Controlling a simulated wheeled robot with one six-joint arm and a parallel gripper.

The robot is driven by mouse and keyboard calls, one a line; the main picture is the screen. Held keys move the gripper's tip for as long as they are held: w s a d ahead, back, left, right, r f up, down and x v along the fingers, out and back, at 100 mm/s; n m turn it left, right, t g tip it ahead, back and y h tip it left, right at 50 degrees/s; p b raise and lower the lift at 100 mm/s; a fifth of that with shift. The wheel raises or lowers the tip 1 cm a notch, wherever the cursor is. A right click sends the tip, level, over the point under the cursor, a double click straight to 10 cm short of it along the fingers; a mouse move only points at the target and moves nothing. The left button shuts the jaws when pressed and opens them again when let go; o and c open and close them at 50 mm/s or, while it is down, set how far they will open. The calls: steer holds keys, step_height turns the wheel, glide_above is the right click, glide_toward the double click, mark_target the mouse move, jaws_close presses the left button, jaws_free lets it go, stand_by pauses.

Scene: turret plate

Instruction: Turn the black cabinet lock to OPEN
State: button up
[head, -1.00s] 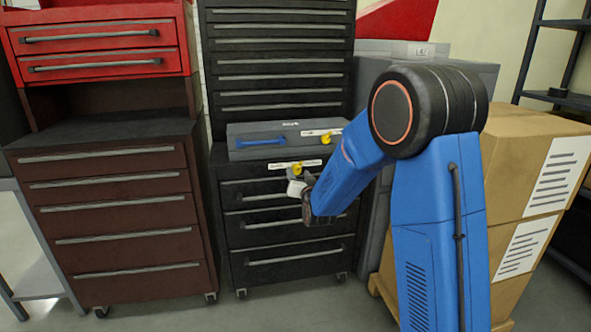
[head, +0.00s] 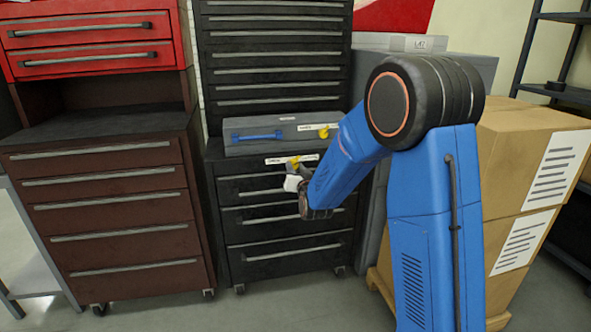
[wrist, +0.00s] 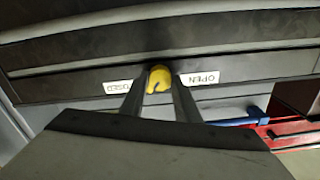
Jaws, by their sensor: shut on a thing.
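The black cabinet (head: 235,225) stands in the middle of the head view. Its yellow lock knob (head: 293,162) is on the upper front edge, by a white label strip (head: 276,161) too small to read there. In the wrist view the yellow knob (wrist: 159,80) sits between my two dark fingers. A white OPEN label (wrist: 199,78) is right of it and a partly hidden second label (wrist: 118,87) left of it. My gripper (wrist: 159,88) is shut on the knob. The knob's exact pointing direction is hard to tell.
A grey case (head: 270,137) with a blue handle and another yellow knob (head: 324,131) lies on the cabinet. A brown drawer cabinet (head: 105,210) stands at left. Stacked cardboard boxes (head: 525,170) stand at right, behind my arm. Floor shows in front of the cabinets.

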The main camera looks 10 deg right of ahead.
steer(key=n, duration=0.3)
steer(key=shift+n, duration=0.4)
steer(key=n, duration=0.4)
steer(key=shift+n, duration=0.3)
steer(key=n, duration=0.4)
steer(key=shift+a, duration=0.1)
steer(key=shift+n, duration=2.4)
steer(key=o, duration=1)
steer(key=shift+o, duration=0.2)
steer(key=s, duration=1.7)
steer(key=shift+s, duration=0.15)
